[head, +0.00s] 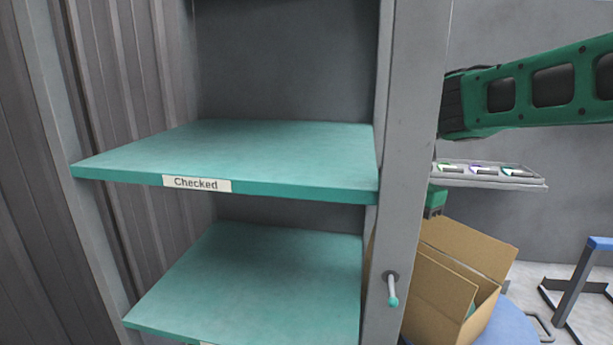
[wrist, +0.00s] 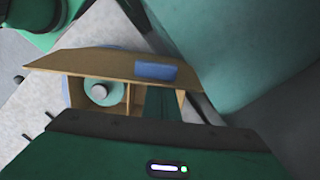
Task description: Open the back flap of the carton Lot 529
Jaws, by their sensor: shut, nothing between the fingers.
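A brown cardboard carton (head: 432,297) stands behind the cabinet's right post in the head view, its left part hidden. A broad flap (head: 468,246) rises at its back, and its top looks at least partly open. No lot number is readable. In the wrist view a tan flap (wrist: 100,63) with a blue patch crosses above the carton's divided inside. My gripper (head: 433,212) is shut and empty, just above the carton's back left side and partly hidden by the post. I cannot tell whether it touches the flap.
The grey post (head: 412,120) stands in front of my gripper. Left of it are empty teal shelves, the upper one (head: 250,150) labelled "Checked". A tray (head: 490,178) with several small items is behind the carton. The carton rests on a blue round surface (head: 512,322).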

